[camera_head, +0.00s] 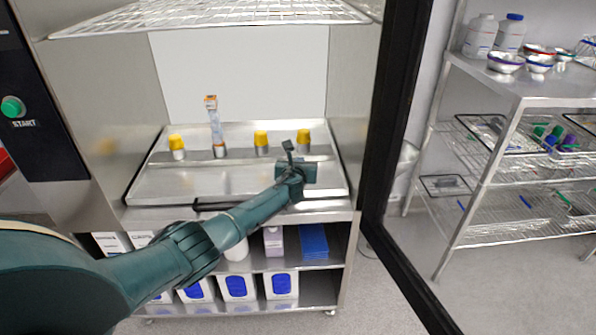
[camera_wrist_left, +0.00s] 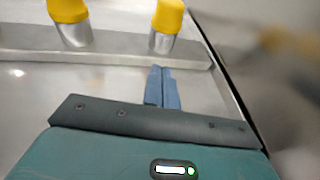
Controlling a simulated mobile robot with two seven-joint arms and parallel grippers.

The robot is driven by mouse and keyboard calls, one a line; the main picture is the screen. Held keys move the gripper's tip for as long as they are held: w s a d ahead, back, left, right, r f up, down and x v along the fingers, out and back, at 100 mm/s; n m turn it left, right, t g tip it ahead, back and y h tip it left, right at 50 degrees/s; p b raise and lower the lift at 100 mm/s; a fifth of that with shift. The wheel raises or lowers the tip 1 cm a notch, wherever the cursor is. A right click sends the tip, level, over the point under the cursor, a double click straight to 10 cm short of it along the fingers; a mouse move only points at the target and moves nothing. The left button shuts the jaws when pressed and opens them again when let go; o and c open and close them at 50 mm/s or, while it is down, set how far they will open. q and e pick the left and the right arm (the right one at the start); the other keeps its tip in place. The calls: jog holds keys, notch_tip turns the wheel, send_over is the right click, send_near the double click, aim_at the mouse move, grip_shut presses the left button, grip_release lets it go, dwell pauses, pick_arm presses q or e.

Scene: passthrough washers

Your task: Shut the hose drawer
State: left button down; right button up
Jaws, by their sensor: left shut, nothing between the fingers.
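The hose drawer appears to be the shallow steel tray (camera_head: 165,184) at the bottom of the steel cabinet; how far out it stands is hard to tell. Several yellow-capped metal connectors (camera_head: 261,142) stand along its raised bar, with a clear tube (camera_head: 216,128) with an orange top among them. A dark bar, perhaps its handle (camera_head: 212,206), shows at the front edge, partly behind my arm. My left gripper (camera_head: 289,150) is over the right part of the tray, its fingers shut and empty. In the left wrist view the blue fingers (camera_wrist_left: 162,87) point toward a yellow-capped connector (camera_wrist_left: 166,27). My right gripper is out of view.
A wire rack (camera_head: 210,14) is above the tray. A dark upright frame (camera_head: 396,110) stands close on the right. Beyond it is a steel shelf unit (camera_head: 480,160) with bowls and baskets; the floor between is clear.

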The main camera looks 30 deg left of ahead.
pick_arm(q)
jog(key=p+v, duration=0.4)
jog(key=v, duration=0.4)
jog(key=shift+s, duration=0.15)
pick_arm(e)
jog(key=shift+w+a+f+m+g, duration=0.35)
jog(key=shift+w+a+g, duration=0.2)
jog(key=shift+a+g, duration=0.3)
